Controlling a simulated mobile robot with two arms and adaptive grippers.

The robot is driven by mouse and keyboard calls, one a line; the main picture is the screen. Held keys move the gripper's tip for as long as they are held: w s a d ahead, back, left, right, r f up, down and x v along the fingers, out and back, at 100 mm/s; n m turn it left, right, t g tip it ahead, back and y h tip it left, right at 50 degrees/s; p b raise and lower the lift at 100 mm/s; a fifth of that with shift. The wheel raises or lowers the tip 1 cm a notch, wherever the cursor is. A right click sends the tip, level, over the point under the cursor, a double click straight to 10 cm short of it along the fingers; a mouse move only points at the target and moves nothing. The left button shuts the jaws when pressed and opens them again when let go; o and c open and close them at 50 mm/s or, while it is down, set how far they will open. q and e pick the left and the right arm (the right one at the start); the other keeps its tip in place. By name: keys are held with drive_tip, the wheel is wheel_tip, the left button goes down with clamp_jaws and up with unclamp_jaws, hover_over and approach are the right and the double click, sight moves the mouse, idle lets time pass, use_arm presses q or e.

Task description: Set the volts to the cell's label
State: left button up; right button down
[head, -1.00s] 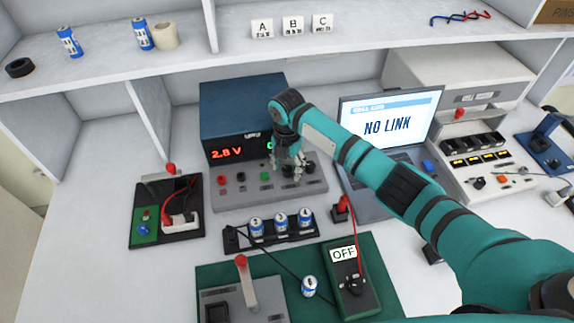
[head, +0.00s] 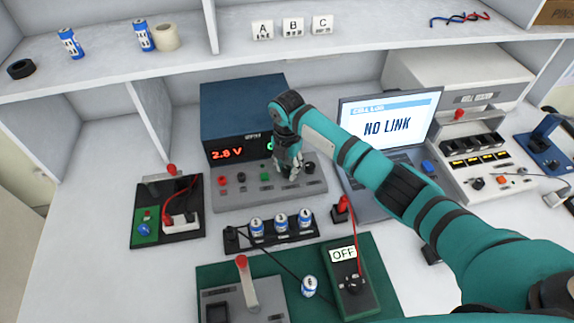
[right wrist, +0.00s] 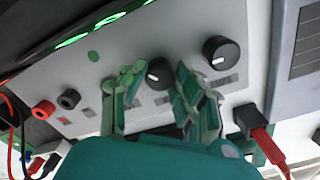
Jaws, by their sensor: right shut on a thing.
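The blue power supply (head: 240,100) stands at the back of the bench, and its red display (head: 227,154) reads 2.8 V. A green reading beside it is mostly hidden by my arm. My right gripper (head: 290,171) is at the supply's sloped front panel. In the right wrist view its fingers (right wrist: 160,95) are shut on a black knob (right wrist: 158,73). A second black knob (right wrist: 221,53) sits to the right, free of the fingers. A blue and white cell (head: 309,286) stands on the green mat; its label is too small to read. My left gripper is out of view.
A black rack (head: 270,237) with several cells stands in front of the supply. A laptop (head: 388,125) showing NO LINK is to the right. A green meter (head: 352,300) marked OFF is on the mat. Lettered cards (head: 292,27) stand on the shelf.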

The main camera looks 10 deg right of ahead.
drive_tip(key=shift+r+m+p, duration=0.2)
drive_tip(key=shift+m+p, duration=0.7)
drive_tip(key=shift+m, duration=0.1)
drive_tip(key=m+p, duration=0.2)
drive_tip(key=m, duration=0.1)
drive_tip(key=shift+m, duration=0.3)
drive_tip(key=m+p, duration=0.2)
drive_tip(key=m, duration=0.1)
drive_tip(key=shift+m, duration=0.3)
drive_tip(key=m+p, duration=0.1)
drive_tip(key=m, duration=0.2)
drive_tip(key=shift+m+p, duration=0.4)
drive_tip(key=m+p, duration=0.1)
drive_tip(key=m, duration=0.2)
drive_tip(key=shift+f+m, duration=0.1)
drive_tip(key=shift+m, duration=0.2)
drive_tip(key=m+p, duration=0.1)
drive_tip(key=m, duration=0.2)
drive_tip(key=m+p, duration=0.1)
drive_tip(key=m, duration=0.3)
drive_tip(key=shift+m+p, duration=0.3)
drive_tip(key=shift+m, duration=1.3)
